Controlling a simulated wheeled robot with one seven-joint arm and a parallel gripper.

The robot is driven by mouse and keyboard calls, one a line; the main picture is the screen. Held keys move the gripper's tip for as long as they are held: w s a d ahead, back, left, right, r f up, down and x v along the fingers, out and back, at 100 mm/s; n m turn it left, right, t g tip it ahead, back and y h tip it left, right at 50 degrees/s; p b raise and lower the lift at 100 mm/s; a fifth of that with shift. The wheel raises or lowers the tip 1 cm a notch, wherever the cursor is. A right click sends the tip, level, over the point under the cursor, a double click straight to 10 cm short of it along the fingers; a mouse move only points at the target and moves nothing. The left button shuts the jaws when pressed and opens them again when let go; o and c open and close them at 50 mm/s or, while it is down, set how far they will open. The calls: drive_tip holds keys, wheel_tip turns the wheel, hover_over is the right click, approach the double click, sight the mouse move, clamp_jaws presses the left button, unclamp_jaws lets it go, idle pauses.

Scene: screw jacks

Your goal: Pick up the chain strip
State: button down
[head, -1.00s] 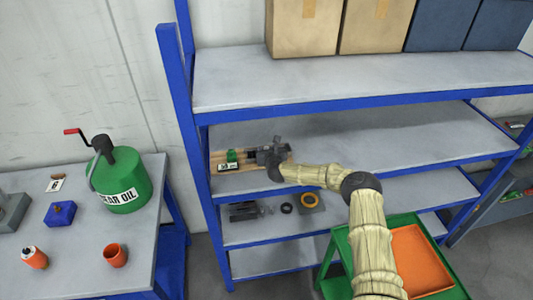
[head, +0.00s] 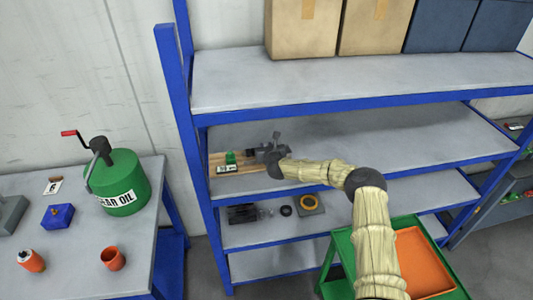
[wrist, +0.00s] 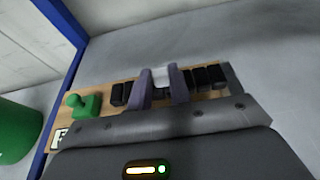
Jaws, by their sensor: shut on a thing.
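The chain strip (wrist: 205,77) is a row of dark blocks along a wooden board (wrist: 101,88) in the wrist view. My gripper (wrist: 159,80) has its two grey-purple fingers closed around the middle of the row, with blocks showing on both sides. Whether the strip is clear of the board or resting on it, I cannot tell. In the head view my gripper (head: 264,154) is at the board's right end on the middle shelf and hides most of the strip. A green piece (wrist: 85,105) stands on the board's left part.
A white label (head: 228,169) is at the board's front edge. The blue-framed shelf (head: 390,145) is clear to the right, with another shelf above. Black parts and a yellow square with a ring (head: 311,203) lie below. A green oil can (head: 118,183) stands on the left table.

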wheel_tip(320, 180, up, 8)
drive_tip(key=b, duration=0.2)
drive_tip(key=shift+f, duration=0.15)
drive_tip(key=shift+s+f, duration=0.1)
idle(0.4)
